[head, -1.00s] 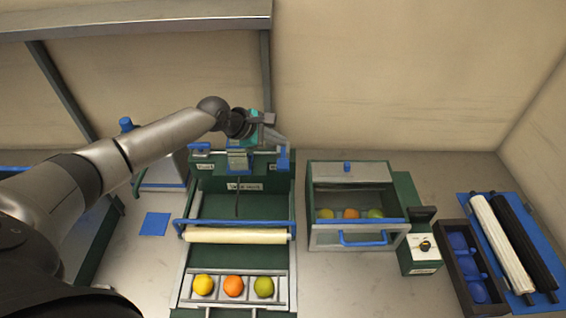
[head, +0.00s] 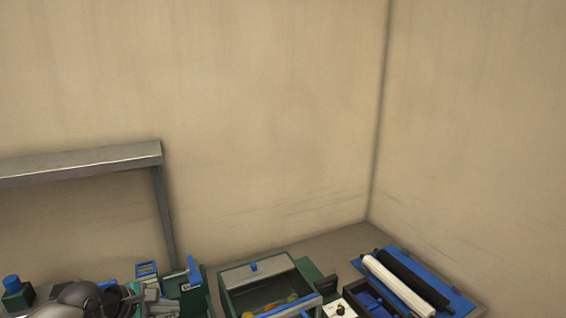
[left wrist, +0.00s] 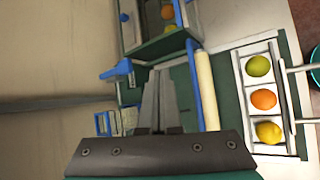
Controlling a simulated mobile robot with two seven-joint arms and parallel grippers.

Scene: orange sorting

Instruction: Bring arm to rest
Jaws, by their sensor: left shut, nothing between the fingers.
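My left gripper (head: 158,302) shows at the bottom left of the head view, beside the back of the green sorting machine (head: 194,298). Its grey fingers are together with nothing between them. In the left wrist view the closed fingers (left wrist: 158,95) point up the picture over the machine. Most of my left arm is below the head view's lower edge. My right gripper is in neither view.
The wrist view shows a cream roller (left wrist: 207,90) and a tray with a green fruit (left wrist: 257,66), an orange (left wrist: 263,99) and a yellow fruit (left wrist: 269,131). In the head view a fruit box (head: 258,272) stands right of the machine, and two rollers (head: 398,285) lie farther right.

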